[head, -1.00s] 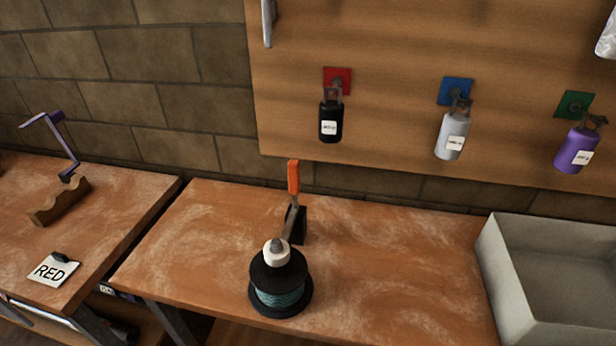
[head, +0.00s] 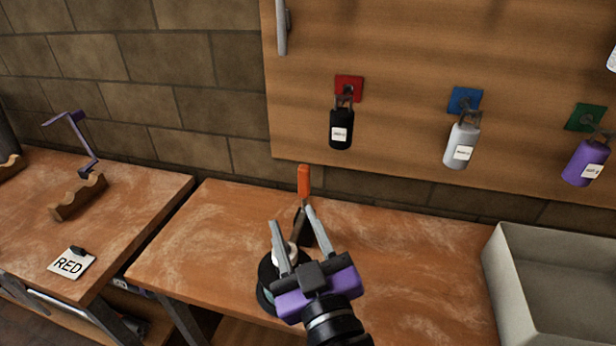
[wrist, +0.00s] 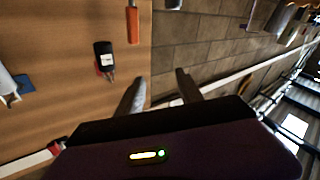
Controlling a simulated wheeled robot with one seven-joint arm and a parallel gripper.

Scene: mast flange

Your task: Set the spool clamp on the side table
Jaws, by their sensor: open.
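The spool (head: 265,297), with black flanges and teal line, stands on the middle bench and is largely hidden behind my gripper. Its white top piece (head: 291,256) shows partly between the fingers. Just behind stands an upright tool with an orange handle (head: 304,181) and a dark base; the handle also shows in the wrist view (wrist: 132,24). I cannot tell which part is the spool clamp. My gripper (head: 292,219) is open, in front of the spool in the head view; its fingers (wrist: 160,76) show empty in the wrist view.
A wooden rest (head: 78,197) and a purple crank-shaped piece (head: 72,128) are on the left table. A gap separates the two tables. A grey bin (head: 510,300) stands right. Black (head: 340,135), grey (head: 460,150) and purple (head: 587,163) padlocks hang on the board.

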